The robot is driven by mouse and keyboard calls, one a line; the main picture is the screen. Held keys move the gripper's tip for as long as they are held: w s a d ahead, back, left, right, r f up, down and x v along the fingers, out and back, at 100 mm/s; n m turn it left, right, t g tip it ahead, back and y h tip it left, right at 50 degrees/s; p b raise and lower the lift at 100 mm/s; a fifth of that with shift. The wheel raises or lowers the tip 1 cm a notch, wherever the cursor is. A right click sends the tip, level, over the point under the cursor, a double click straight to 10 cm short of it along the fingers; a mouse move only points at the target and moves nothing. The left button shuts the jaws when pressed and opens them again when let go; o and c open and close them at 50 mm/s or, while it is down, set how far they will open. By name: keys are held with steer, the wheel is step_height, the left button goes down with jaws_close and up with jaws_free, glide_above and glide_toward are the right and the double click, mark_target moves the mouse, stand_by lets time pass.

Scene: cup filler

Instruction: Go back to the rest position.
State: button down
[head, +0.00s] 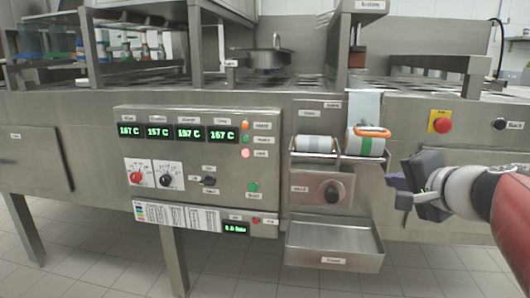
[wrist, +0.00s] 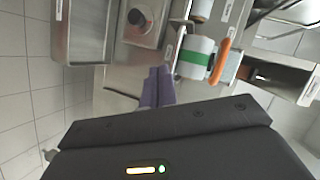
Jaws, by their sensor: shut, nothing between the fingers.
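My gripper (head: 396,190) is at the right in the head view, in front of the machine's steel front, on the end of my red and white arm. Its purple fingers are together and empty; they also show in the wrist view (wrist: 157,88), pointing at the steel panel. To the left of the gripper in the head view, a roll with a green band (head: 365,144) sits in a wire holder, with an orange handle (head: 373,132) at its top. The same green-banded roll (wrist: 194,58) and orange handle (wrist: 221,60) appear right of the fingers in the wrist view.
A control panel (head: 120,180) with several green readouts is at the left. A black knob (head: 331,193) sits above a steel tray (head: 334,246) that juts out. A red button on yellow (head: 441,122) is above the gripper. The tiled floor below is clear.

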steer(key=s+a+f+n+g+y+p, duration=0.15)
steer(key=s+a+f+n+g, duration=0.4)
steer(key=a, duration=0.55)
steer(key=s+a+f+n+g+h+p, duration=0.2)
steer(key=s+f+n, duration=0.5)
steer(key=s, duration=0.5)
steer(key=shift+s+a+f+g+h+p, duration=0.3)
steer(key=shift+f+h+p, duration=0.25)
steer(key=shift+f+h, duration=0.25)
steer(key=shift+w, duration=0.1)
